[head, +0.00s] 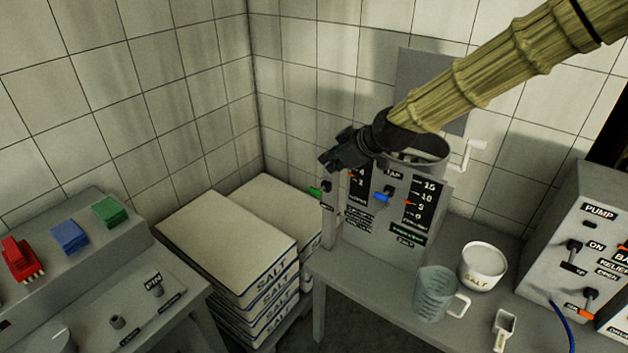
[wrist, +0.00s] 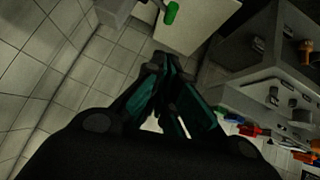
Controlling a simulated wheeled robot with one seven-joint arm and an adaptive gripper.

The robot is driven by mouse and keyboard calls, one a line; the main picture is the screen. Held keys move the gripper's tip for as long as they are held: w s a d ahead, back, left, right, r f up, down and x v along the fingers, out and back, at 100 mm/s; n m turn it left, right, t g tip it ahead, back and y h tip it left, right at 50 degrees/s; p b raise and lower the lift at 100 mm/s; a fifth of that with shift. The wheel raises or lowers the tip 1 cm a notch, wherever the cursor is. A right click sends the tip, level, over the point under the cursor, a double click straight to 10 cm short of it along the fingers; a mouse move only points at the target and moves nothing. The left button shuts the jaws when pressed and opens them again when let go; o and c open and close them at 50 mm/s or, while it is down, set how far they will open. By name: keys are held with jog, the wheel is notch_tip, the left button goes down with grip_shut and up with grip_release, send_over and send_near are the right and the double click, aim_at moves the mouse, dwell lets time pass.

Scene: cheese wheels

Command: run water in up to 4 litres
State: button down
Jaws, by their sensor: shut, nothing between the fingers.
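The grey brine unit (head: 385,230) stands on the table by the wall, with an open round vessel (head: 425,155) behind its panel. Its left scale (head: 357,188) shows 4 and 2 near the top, with an orange mark close by; my gripper hides part of it. A blue-handled lever (head: 383,196) sits under the word TAP. A green-handled lever (head: 315,191) sticks out at the left side and also shows in the wrist view (wrist: 172,12). My gripper (head: 325,160) is shut and empty, just above the green handle and apart from it. The water level is not visible.
Salt sacks (head: 265,270) are stacked left of the table. A clear jug (head: 435,292), a white salt pot (head: 482,264) and a scoop (head: 504,328) stand at right. A pump panel (head: 580,250) is far right. A console (head: 90,260) with coloured buttons is at left.

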jog(key=p, duration=0.3)
send_over(315, 192)
notch_tip(315, 192, down, 6)
jog(key=shift+f+p, duration=1.15)
jog(key=shift+f, duration=1)
